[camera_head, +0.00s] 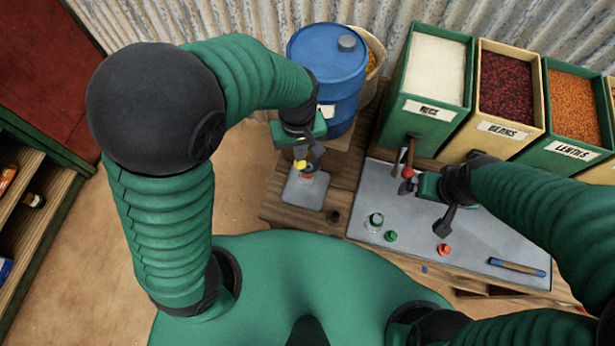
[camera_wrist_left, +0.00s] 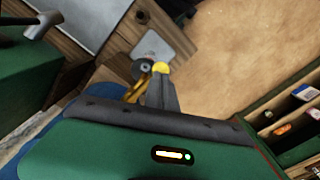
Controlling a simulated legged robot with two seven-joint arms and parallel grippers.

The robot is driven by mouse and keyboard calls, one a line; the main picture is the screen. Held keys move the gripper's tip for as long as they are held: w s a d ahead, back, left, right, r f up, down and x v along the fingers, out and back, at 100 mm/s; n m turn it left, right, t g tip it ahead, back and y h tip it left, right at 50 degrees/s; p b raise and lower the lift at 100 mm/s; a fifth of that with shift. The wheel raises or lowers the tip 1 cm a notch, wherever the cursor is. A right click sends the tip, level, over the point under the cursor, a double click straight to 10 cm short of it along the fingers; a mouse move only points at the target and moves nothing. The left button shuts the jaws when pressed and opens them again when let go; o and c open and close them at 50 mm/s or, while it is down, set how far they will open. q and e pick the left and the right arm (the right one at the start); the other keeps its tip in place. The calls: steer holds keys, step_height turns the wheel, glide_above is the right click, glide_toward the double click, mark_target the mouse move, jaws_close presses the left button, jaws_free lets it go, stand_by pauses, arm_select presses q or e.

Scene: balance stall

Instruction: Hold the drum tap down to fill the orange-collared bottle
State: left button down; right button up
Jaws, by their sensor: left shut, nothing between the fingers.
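The blue drum (camera_head: 328,72) stands at the back centre. Its yellow tap (camera_head: 299,165) shows at my left gripper; the tap also shows in the left wrist view (camera_wrist_left: 160,68). My left gripper (camera_head: 313,158) is shut and empty, its fingertips right at the tap; I cannot tell whether they press it. Below, a bottle with an orange collar (camera_head: 308,175) seems to stand on a grey plate (camera_head: 304,193), mostly hidden by the gripper and tap. My right gripper (camera_head: 425,204) is open and empty above the grey worktop, beside a red knob (camera_head: 408,172).
Bins of rice (camera_head: 436,70), beans (camera_head: 506,84) and lentils (camera_head: 574,107) stand behind. A shelf (camera_head: 35,205) is at the left.

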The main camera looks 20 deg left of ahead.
arm_select(q)
step_height(320, 180, down, 5)
steer(key=b, duration=0.3)
steer(key=shift+d, duration=0.1)
steer(key=shift+r, duration=0.35)
stand_by(5.5)
step_height(320, 180, up, 5)
steer(key=p, duration=0.5)
steer(key=shift+f, duration=0.35)
